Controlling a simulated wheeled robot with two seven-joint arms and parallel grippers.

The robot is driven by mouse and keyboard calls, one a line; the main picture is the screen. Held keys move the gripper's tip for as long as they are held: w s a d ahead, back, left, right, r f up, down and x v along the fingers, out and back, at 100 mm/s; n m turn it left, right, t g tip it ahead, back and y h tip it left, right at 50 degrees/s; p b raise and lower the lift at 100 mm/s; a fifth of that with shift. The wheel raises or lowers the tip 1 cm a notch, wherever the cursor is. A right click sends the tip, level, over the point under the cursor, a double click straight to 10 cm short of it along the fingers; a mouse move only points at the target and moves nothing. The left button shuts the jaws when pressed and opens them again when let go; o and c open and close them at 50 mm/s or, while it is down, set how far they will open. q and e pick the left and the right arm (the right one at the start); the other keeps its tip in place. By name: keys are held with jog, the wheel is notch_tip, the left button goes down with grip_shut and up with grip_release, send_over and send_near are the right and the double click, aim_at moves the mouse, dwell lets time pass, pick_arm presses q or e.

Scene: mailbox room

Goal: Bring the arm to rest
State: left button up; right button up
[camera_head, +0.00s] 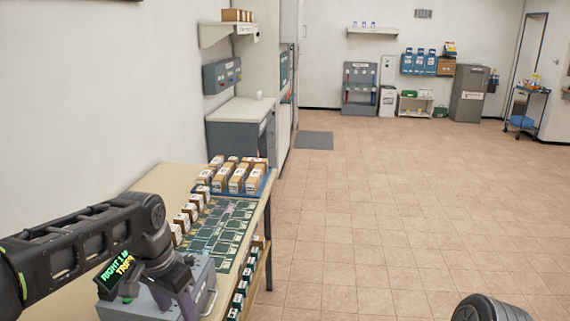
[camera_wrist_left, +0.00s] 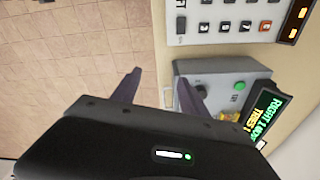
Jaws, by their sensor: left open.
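My left arm reaches in from the left in the head view, and its gripper (camera_head: 174,298) hangs over the grey control box (camera_head: 205,280) on the near end of the table. In the left wrist view the gripper (camera_wrist_left: 158,92) has its two fingers apart with nothing between them. One finger is over the tiled floor and table edge, the other over the control box (camera_wrist_left: 224,72). I cannot tell whether it touches the box. A green-lettered display (camera_wrist_left: 262,122) shows beside the box. My right gripper is not in view; part of my own body shows at bottom right.
The pale table (camera_head: 160,182) bears a green-squared board (camera_head: 222,226) and a blue tray (camera_head: 266,184) of small boxes. A grey counter (camera_head: 235,128) stands beyond. The tiled floor (camera_head: 400,210) is clear to the right. A cart (camera_head: 527,108) stands far right.

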pick_arm(q)
jog(key=w+d+f+n+t+h, duration=0.1)
jog(key=w+d+f+t+h, duration=0.15)
jog(key=w+d+f, duration=0.3)
jog(key=s+d+f+n, duration=0.1)
jog(key=s+d+f, duration=0.15)
jog(key=f, duration=0.55)
jog(key=s+d+f+n, duration=0.1)
jog(key=d+f, duration=0.3)
jog(key=f, duration=0.4)
jog(key=s+d+f+n+g, duration=0.1)
jog(key=s+f+n, duration=0.1)
jog(key=s+f, duration=0.7)
jog(key=s+d+f+n+g+h, duration=0.1)
jog(key=s+f+g, duration=0.1)
jog(key=s+f, duration=0.7)
jog(key=s, duration=0.7)
jog(key=shift+d+f+n, duration=0.3)
jog(key=shift+n, duration=0.1)
jog(key=shift+w, duration=0.1)
